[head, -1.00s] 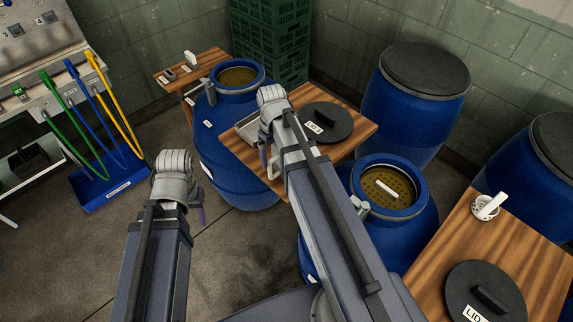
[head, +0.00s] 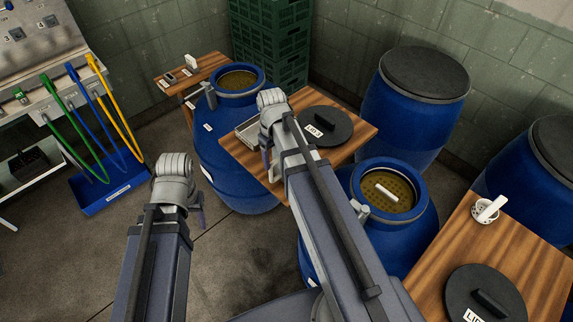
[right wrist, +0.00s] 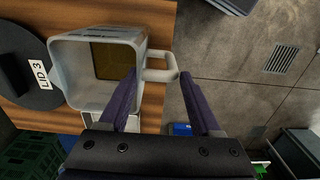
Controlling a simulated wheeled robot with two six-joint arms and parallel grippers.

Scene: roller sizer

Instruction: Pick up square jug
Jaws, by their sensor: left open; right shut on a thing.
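The square jug (right wrist: 68,72) is pale grey, with a square open mouth and a side handle (right wrist: 160,66). A brown-yellow patch shows inside it; I cannot tell whether this is liquid. In the right wrist view my right gripper (right wrist: 160,74) has its two purple fingers on either side of the handle, shut on it. In the head view the jug (head: 247,131) shows only in part beside my right gripper (head: 267,168), over the middle wooden table. I cannot tell whether it touches the table. My left gripper (head: 199,212) is open over the floor, mostly hidden by its wrist.
The wooden table (head: 358,118) bears a black lid marked LID 3 (head: 325,125). Open blue barrels stand behind (head: 240,170) and in front (head: 345,180) of it. A right-hand table (head: 535,255) holds another lid (head: 485,295) and a white strainer (head: 487,211).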

